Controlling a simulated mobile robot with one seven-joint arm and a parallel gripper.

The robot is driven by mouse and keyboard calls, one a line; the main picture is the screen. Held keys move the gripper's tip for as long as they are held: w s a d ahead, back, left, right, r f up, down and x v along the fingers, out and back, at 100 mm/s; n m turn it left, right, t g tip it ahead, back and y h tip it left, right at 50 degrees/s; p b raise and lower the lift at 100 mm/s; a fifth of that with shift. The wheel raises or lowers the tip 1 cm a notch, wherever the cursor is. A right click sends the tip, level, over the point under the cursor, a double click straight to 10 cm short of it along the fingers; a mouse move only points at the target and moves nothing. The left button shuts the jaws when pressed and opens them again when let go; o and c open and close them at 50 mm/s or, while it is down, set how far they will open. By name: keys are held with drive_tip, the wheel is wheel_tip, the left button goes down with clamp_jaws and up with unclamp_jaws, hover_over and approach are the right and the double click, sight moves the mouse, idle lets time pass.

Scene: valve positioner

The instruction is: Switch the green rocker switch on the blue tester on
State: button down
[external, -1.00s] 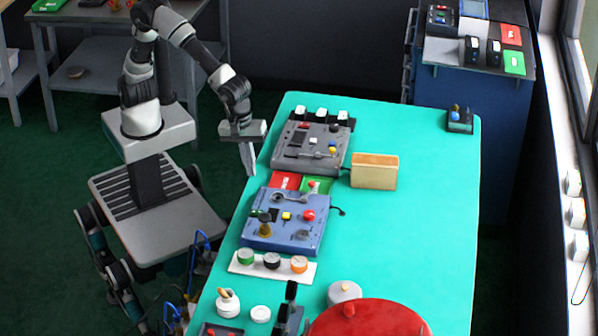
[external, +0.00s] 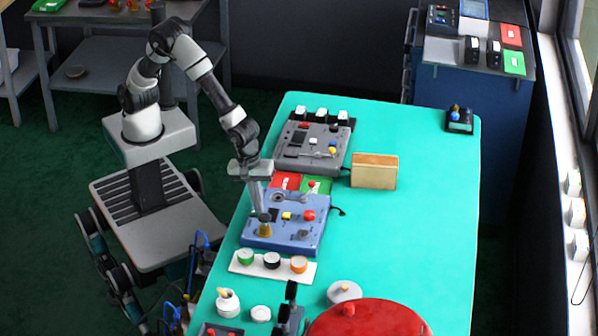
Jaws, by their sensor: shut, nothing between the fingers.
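The blue tester (external: 284,236) lies on the near left part of the turquoise table. Its top carries a yellow button (external: 286,216), a red knob (external: 309,215), a brass-coloured part (external: 265,230) and a round dial at the back. My gripper (external: 262,214) points down over the left side of the tester, its fingers shut and empty. The fingertips are at or just above the panel, behind the brass-coloured part; I cannot tell whether they touch. The green rocker switch cannot be made out; the fingers cover that part of the panel.
A grey device (external: 311,145) and red and green cards lie behind the tester. A tan box (external: 374,172) stands to their right. A white strip with several coloured knobs (external: 240,268) lies in front. A red round object (external: 370,320) is at the near edge.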

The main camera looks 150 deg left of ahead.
drive_tip(key=shift+f, duration=0.15)
drive_tip(key=shift+w+a+p, duration=0.1)
drive_tip(key=shift+a+p, duration=0.05)
drive_tip(key=shift+p, duration=0.25)
drive_tip(key=shift+f+g+h, duration=0.3)
